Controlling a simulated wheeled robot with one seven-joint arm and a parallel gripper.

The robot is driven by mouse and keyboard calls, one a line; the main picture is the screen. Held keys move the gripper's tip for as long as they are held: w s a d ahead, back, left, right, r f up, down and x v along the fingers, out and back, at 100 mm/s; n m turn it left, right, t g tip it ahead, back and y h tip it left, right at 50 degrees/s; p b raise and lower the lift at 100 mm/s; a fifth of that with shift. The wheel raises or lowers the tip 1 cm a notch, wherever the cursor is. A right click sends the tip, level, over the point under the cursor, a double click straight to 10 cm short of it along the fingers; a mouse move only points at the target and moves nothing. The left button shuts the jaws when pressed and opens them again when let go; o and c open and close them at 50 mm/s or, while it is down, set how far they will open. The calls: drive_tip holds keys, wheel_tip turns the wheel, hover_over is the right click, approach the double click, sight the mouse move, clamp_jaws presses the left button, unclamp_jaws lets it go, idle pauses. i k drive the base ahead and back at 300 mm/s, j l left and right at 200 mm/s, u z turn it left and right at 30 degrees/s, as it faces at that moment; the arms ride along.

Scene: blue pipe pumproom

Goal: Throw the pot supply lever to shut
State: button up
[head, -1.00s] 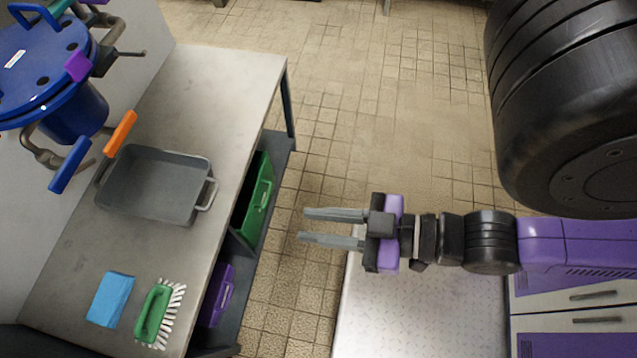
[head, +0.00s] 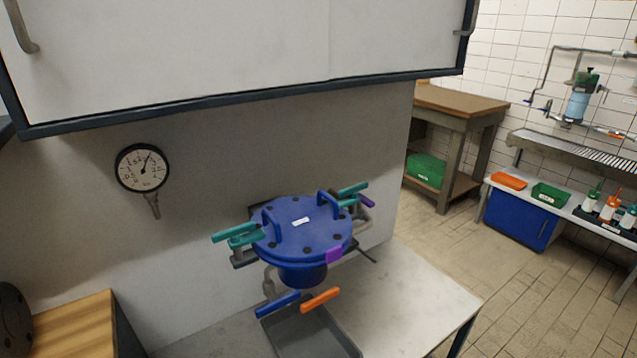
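The blue pot (head: 303,233) with a bolted lid and two lid handles is fixed at the wall behind the workbench. Several levers stand around it: teal ones at its left (head: 236,234) and at its upper right (head: 352,189), a purple one (head: 367,201) at the right, and a blue lever (head: 278,304) and an orange lever (head: 320,300) below. A purple tag (head: 334,254) is on its rim. I cannot tell from the picture which lever is the supply. My gripper is outside the current head view.
A grey tray (head: 327,334) lies on the workbench (head: 418,291) below the pot. A wall cabinet (head: 240,50) overhangs it. A pressure gauge (head: 141,168) is on the wall at left. Free floor (head: 520,290) lies to the right, before a wooden table (head: 462,104).

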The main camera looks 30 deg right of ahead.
sight(364, 200)
drive_tip(key=i+l+z, duration=0.1)
drive_tip(key=z, duration=0.3)
drive_tip(key=i+z, duration=0.15)
drive_tip(key=z, duration=0.2)
drive_tip(key=i+l+z, duration=0.1)
drive_tip(key=z, duration=0.3)
drive_tip(key=i, duration=0.1)
